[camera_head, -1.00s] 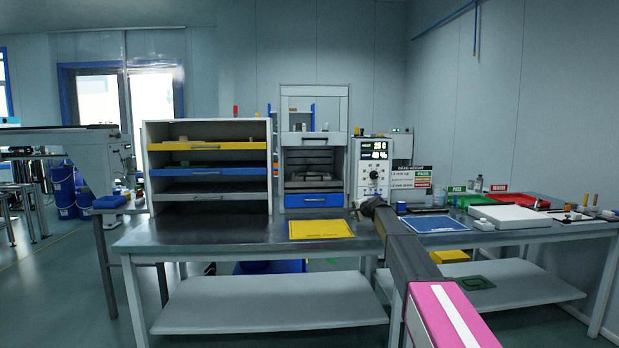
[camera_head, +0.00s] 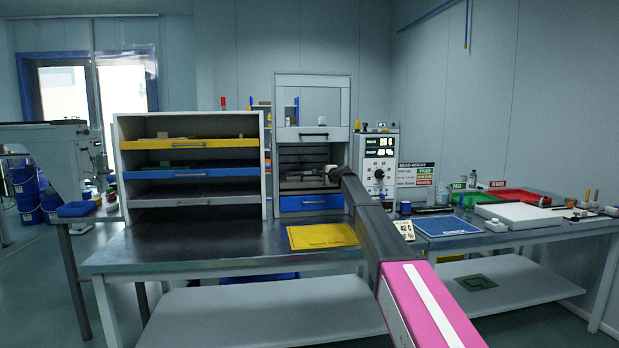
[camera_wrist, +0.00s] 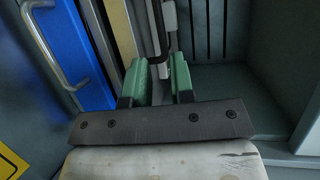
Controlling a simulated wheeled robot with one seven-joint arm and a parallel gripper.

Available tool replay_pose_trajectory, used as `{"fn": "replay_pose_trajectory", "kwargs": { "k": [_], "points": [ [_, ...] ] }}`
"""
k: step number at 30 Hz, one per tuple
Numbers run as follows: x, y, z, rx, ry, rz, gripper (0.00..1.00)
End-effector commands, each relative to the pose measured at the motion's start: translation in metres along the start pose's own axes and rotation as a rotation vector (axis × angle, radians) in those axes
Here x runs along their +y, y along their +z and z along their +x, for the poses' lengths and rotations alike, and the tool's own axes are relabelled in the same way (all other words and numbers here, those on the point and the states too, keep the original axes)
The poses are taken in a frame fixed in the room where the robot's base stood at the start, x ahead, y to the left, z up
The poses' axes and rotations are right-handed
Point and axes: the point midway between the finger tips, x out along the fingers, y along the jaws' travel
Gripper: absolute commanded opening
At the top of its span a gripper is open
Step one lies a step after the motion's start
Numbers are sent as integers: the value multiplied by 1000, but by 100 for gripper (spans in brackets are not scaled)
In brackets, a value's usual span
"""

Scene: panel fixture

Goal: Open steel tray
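A grey steel tray (camera_head: 300,184) sits in the open chamber of the middle fixture, just above a blue drawer (camera_head: 308,203). In the wrist view a steel front (camera_wrist: 168,18) with a dark bar handle (camera_wrist: 155,35) stands beyond my fingers. The blue drawer with its metal handle also shows there (camera_wrist: 62,45). My gripper (camera_head: 333,173) is at the right side of the chamber opening and partly hides the tray. Its green fingertips (camera_wrist: 160,80) are apart in the wrist view, with the handle roughly in line with the gap. I cannot tell whether they touch it.
A rack (camera_head: 118,160) with yellow, blue and grey trays stands left of the fixture. A control box (camera_head: 377,165) stands close on the right. A raised door (camera_head: 312,135) is above the opening. A yellow mat (camera_head: 322,236) lies in front; the bench (camera_head: 200,255) left of it is clear.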

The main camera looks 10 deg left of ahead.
Motion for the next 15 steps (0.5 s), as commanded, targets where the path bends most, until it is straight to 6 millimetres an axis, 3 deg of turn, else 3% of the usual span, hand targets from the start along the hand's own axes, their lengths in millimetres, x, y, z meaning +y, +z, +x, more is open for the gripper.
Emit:
{"fn": "replay_pose_trajectory", "kwargs": {
  "k": [15],
  "points": [
    [0, -1, 84, 0, 1, -1, 22]
  ]
}}
